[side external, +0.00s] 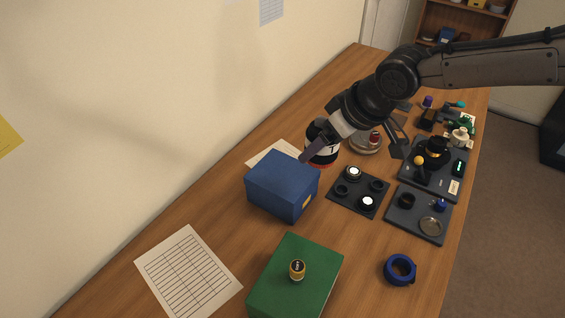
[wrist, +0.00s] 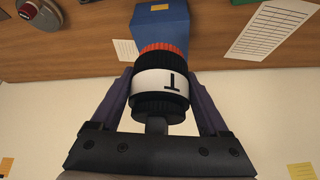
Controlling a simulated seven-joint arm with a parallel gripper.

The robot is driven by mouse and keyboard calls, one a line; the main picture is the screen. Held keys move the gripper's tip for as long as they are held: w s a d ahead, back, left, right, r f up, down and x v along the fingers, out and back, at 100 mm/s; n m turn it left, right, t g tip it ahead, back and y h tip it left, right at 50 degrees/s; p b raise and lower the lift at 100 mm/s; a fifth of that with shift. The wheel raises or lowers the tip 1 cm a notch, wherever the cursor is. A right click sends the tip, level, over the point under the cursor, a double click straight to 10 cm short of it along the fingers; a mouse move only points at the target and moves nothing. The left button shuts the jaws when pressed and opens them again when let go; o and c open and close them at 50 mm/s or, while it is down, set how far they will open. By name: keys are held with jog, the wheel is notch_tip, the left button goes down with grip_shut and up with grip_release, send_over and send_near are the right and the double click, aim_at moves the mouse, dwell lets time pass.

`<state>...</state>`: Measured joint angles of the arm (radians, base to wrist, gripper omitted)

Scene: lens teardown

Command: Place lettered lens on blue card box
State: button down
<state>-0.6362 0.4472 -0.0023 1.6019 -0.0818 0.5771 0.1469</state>
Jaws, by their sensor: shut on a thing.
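The lettered lens (side external: 322,152) is black with a white band marked T and a red ring at its lower end. In the wrist view the lens (wrist: 160,85) sits between the two fingers of my gripper (wrist: 157,100), which is shut on it. The blue card box (side external: 282,186) stands on the table with a yellow label on its side. In the side view the lens is held near the box's back right corner; I cannot tell whether it touches. The wrist view shows the box (wrist: 163,25) beyond the lens's red end. My arm partly hides the lens.
A green box (side external: 310,265) with a small yellow-banded cylinder (side external: 297,269) on top stands in front. Dark trays (side external: 345,205) with small parts lie to the right. A blue ring (side external: 400,269) and a lined sheet (side external: 188,272) lie on open table.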

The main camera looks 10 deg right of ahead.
jog(key=w+a+f, duration=0.4)
jog(key=w+f, duration=0.1)
jog(key=w+a+f, duration=0.1)
jog(key=w+f, duration=0.1)
jog(key=w, duration=0.1)
jog(key=shift+a+f, duration=0.35)
jog(key=shift+a, duration=0.05)
jog(key=shift+w+f, duration=0.1)
jog(key=shift+f, duration=1.45)
jog(key=shift+f, duration=0.4)
